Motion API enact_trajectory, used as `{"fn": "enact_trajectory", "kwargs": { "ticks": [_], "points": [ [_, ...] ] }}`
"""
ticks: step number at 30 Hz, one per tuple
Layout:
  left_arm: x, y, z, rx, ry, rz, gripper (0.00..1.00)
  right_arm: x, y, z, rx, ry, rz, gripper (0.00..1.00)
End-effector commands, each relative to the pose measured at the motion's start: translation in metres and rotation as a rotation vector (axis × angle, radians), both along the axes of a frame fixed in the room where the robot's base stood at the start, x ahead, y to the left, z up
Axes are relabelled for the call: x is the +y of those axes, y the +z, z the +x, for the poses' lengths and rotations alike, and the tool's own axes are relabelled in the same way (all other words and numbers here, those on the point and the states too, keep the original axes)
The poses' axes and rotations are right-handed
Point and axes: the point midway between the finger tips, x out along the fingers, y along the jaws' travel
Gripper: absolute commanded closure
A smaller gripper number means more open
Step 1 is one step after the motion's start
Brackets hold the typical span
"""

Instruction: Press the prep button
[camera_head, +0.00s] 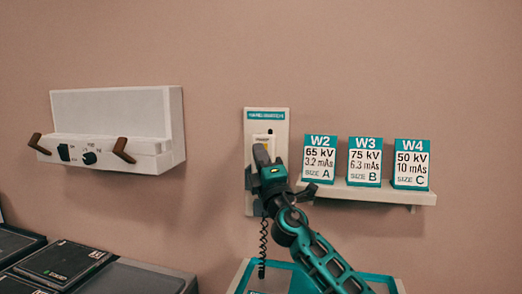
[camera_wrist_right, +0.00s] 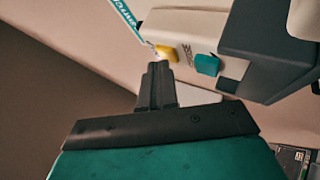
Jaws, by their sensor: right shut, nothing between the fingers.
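A white wall panel (camera_head: 281,130) with a teal label strip hangs on the wall, and a black coiled cord (camera_head: 262,250) hangs below it. My right gripper (camera_head: 261,152) is in front of the panel and hides much of its middle. In the right wrist view, a yellow button (camera_wrist_right: 167,52) and a teal button (camera_wrist_right: 207,65) sit on a pale housing with small print that I cannot read. The shut fingertips (camera_wrist_right: 160,68) are just at the yellow button; I cannot tell whether they touch it. My left gripper is not in view.
A small shelf (camera_head: 423,197) with cards W2 (camera_head: 319,160), W3 (camera_head: 364,162) and W4 (camera_head: 411,165) is close at the right. A white wall box (camera_head: 120,115) with a knob and brown hooks hangs at the left. Dark flat cases (camera_head: 62,262) lie at lower left.

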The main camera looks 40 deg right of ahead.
Motion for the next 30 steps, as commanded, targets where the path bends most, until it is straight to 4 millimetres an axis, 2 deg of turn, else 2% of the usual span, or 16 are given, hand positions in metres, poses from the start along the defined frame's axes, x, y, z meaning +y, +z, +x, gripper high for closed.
{"fn": "enact_trajectory", "kwargs": {
  "ticks": [30],
  "points": [
    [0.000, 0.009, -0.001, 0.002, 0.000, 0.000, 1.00, 0.018, 0.000, -0.016, 0.001, 0.000, 0.001, 1.00]
  ]
}}
